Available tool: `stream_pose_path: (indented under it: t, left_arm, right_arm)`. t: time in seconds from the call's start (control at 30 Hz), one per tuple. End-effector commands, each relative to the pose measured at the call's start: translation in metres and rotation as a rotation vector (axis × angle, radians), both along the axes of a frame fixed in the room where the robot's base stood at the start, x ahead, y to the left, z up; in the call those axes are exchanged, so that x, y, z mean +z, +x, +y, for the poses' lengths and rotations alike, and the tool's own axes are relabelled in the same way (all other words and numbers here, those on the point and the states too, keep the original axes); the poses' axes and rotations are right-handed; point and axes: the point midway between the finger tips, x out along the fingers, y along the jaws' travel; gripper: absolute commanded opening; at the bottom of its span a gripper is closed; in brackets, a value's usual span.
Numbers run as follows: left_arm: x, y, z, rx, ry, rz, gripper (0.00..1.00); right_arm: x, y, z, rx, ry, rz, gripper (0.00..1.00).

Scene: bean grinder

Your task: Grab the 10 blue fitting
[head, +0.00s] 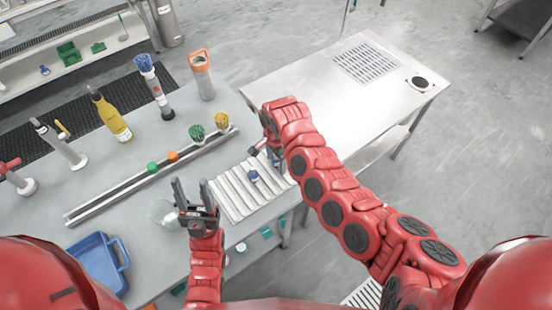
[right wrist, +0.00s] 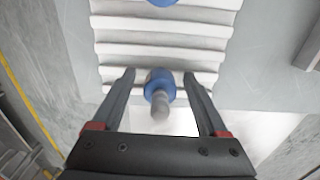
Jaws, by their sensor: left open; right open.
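A blue fitting (right wrist: 160,80) with a grey stem shows in the right wrist view, on the white ribbed rack's near edge. It appears between the open fingertips of my right gripper (right wrist: 159,74), with a gap on each side. A second blue fitting (right wrist: 162,2) is cut off at the top edge of that view. In the head view a blue fitting (head: 253,176) sits on the ribbed rack (head: 234,194). My right gripper is beside the rack there, partly hidden by its own arm. My left gripper (head: 192,185) is open and empty above the grey table.
A blue bin (head: 97,262) stands at the lower left. A metal rail (head: 140,182) holds green, orange and yellow pieces. A yellow bottle (head: 111,117) and an orange-topped container (head: 202,75) stand behind. The steel table (head: 310,95) at the right is largely clear.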

Motion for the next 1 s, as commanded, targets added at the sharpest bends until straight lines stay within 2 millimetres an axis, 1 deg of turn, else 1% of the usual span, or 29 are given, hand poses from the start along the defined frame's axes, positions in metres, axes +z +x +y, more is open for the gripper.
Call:
stream_pose_path:
  t: [0.07,0.1,0.27,0.4,0.47,0.5,0.83,1.0]
  left_arm:
    - [0.0,0.0,0.0,0.0,0.0,0.0,0.5]
    - [0.0,0.0,0.0,0.0,0.0,0.0,0.5]
    - [0.0,0.0,0.0,0.0,0.0,0.0,0.5]
    - [0.0,0.0,0.0,0.0,0.0,0.0,0.5]
    - [0.0,0.0,0.0,0.0,0.0,0.0,0.5]
    - [0.0,0.0,0.0,0.0,0.0,0.0,0.5]
    - [-0.001,0.0,0.0,0.0,0.0,0.0,0.5]
    - [-0.006,0.0,0.0,0.0,0.0,0.0,0.5]
  right_arm:
    - [0.0,0.0,0.0,0.0,0.0,0.0,0.75]
    - [0.0,0.0,0.0,0.0,0.0,0.0,0.68]
    - [0.0,0.0,0.0,0.001,0.0,0.0,0.39]
    - [0.0,0.0,0.0,0.001,0.0,0.0,0.14]
    - [0.0,0.0,0.0,0.001,0.0,0.0,0.03]
    - [0.0,0.0,0.0,0.001,0.0,0.0,0.0]
    - [0.001,0.0,0.0,0.001,0.0,0.0,0.0]
    - [0.011,0.001,0.002,0.002,0.002,-0.003,0.0]
